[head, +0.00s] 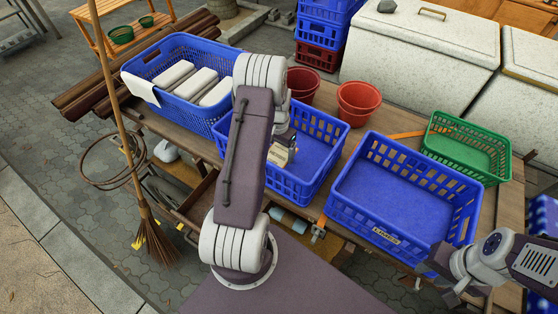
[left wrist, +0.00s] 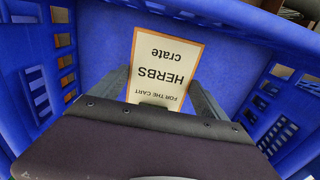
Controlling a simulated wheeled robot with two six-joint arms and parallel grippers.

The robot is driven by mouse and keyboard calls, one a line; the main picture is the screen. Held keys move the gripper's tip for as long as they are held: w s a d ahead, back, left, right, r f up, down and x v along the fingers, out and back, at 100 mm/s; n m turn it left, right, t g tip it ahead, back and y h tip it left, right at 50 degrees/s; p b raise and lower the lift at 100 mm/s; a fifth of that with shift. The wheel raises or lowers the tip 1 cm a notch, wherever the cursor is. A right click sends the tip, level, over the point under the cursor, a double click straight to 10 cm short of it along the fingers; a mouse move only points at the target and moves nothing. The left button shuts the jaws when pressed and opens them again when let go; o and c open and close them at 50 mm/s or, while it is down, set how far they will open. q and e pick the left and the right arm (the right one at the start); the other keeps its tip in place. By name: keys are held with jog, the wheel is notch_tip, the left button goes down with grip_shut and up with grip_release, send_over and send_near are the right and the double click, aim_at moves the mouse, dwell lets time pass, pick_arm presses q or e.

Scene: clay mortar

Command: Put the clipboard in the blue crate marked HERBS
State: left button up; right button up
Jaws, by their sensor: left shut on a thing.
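My left gripper (left wrist: 160,103) is shut on the clipboard (left wrist: 166,62), a small tan board with a white sheet reading "FOR THE CART HERBS crate". In the head view the clipboard (head: 281,154) shows beside my left arm, over the middle blue crate (head: 312,164). Blue walls surround it in the left wrist view. Whether it touches the crate floor I cannot tell. My arm hides part of this crate, and no label on it can be read. My right gripper (head: 458,275) is at the lower right, by the right blue crate; its jaws are unclear.
The right blue crate (head: 385,237) is empty, with a front label that seems to read LIMES. A green crate (head: 470,146) and red pots (head: 357,102) stand behind. A blue basket (head: 160,58) of white packs is at left. A broom (head: 147,225) leans by the table.

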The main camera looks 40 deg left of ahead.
aim_at(278, 162)
pick_arm(q)
jog(key=shift+s+f, duration=0.15)
jog(key=shift+f, duration=1.25)
notch_tip(278, 162, down, 4)
jog(key=shift+f, duration=0.1)
jog(key=o, duration=1.2)
